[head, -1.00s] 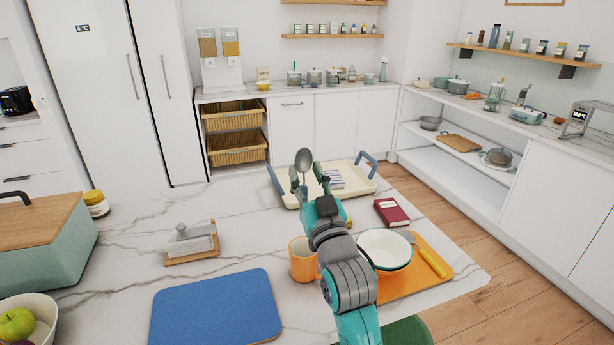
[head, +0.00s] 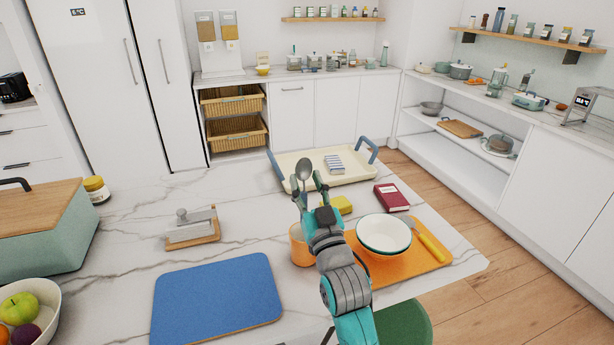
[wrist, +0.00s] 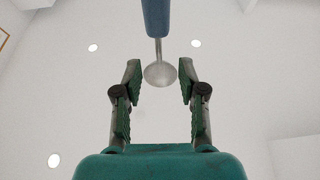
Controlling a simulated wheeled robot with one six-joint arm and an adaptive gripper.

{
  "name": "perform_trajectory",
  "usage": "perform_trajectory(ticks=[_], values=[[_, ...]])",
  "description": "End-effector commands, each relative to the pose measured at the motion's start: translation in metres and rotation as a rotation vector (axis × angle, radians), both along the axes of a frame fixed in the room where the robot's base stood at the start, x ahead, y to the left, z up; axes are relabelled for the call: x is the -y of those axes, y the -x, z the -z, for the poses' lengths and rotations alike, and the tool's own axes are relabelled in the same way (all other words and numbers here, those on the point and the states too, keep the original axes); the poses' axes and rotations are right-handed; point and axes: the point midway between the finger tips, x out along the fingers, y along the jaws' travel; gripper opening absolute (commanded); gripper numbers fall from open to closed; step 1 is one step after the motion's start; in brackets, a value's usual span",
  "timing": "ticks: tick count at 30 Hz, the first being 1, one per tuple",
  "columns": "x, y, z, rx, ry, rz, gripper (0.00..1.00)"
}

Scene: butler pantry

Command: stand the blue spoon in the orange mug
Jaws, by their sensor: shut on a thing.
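The blue spoon shows its grey metal bowl (head: 304,169) pointing up in the head view; its handle is mostly hidden by my gripper there. In the wrist view its blue handle (wrist: 156,18) is at the top, with the bowl below it. My gripper (head: 307,179) is shut on the spoon, held up above the counter behind the mug's top in the picture; its two fingers also show in the wrist view (wrist: 159,70). The orange mug (head: 300,250) stands on the counter, just left of my wrist, which partly covers it. The mug's inside is hard to see.
Right of my arm, a white bowl (head: 384,226) sits on an orange board (head: 425,262) with a yellow-handled utensil (head: 432,246). A yellow sponge (head: 342,204), red book (head: 391,197) and cream tray (head: 350,178) lie behind. A blue mat (head: 215,300) lies at left front.

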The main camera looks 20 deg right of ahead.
Motion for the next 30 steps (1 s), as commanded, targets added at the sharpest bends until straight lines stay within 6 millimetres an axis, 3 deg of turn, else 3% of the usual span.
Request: perform_trajectory(ticks=[30], values=[[0.000,0.000,0.066,-0.001,0.000,0.000,0.07]])
